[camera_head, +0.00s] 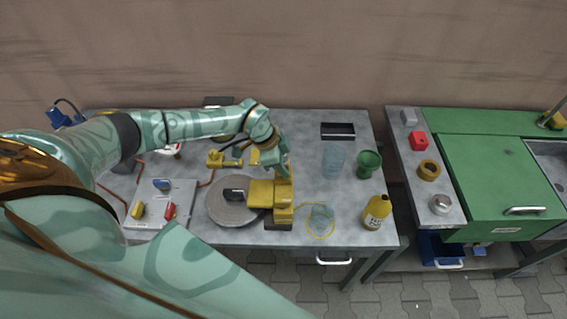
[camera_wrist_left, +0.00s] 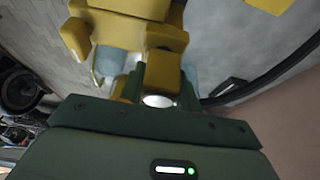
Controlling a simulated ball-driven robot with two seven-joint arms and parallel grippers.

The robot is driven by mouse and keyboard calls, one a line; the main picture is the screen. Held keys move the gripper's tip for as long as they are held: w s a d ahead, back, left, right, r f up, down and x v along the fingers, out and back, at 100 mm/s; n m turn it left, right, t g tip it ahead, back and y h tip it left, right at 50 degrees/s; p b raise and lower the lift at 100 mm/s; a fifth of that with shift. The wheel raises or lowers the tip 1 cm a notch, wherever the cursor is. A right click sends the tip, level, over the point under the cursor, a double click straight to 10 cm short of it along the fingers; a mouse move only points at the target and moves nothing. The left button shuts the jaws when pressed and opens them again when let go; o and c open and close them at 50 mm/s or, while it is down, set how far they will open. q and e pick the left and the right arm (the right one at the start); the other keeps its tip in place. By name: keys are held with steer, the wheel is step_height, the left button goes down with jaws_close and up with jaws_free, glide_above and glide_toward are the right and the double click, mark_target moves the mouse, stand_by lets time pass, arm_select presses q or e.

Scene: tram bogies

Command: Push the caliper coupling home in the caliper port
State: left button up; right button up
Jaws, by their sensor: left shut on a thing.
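The yellow brake caliper (camera_head: 283,196) stands over the grey brake disc (camera_head: 222,207) on the grey bench, in the head view. My left gripper (camera_head: 281,170) reaches down to its far upper side, pointing at the caliper. The port is hidden, and how deep the coupling sits cannot be told. My right gripper is not in view.
A clear glass (camera_head: 333,158), a green cup (camera_head: 369,164) and a yellow bottle (camera_head: 376,212) stand to the right. A yellow fitting (camera_head: 221,159) and a pale plate (camera_head: 160,205) lie left.

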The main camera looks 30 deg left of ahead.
arm_select(q)
steer(key=shift+f, duration=0.55)
stand_by(0.5)
steer(key=o, duration=1)
steer(key=p+v, duration=0.2)
steer(key=v, duration=1.4)
steer(key=shift+s+r, duration=0.1)
steer(key=shift+s, duration=0.05)
